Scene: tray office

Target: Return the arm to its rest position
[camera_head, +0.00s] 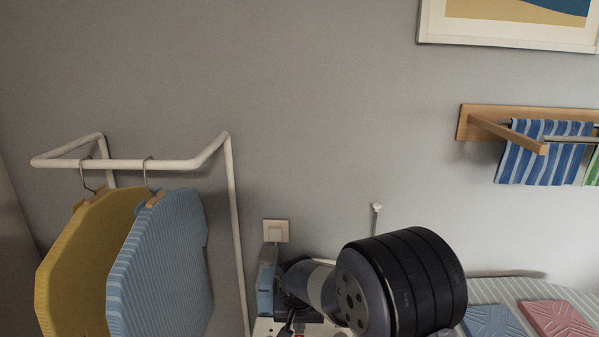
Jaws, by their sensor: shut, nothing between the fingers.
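My arm (402,283) shows at the bottom centre of the head view, with a thick dark ribbed joint and a grey link beside it. The rest of the arm is cut off by the bottom edge or hidden. My gripper and its fingertips do not show, so I cannot see where they are.
A white rail stand (233,200) at the left holds a yellow hanging item (75,255) and a blue ribbed one (160,265). A wooden wall rack (485,120) with a striped towel (545,150) is at right. Blue (495,320) and pink (555,317) flat pieces lie below.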

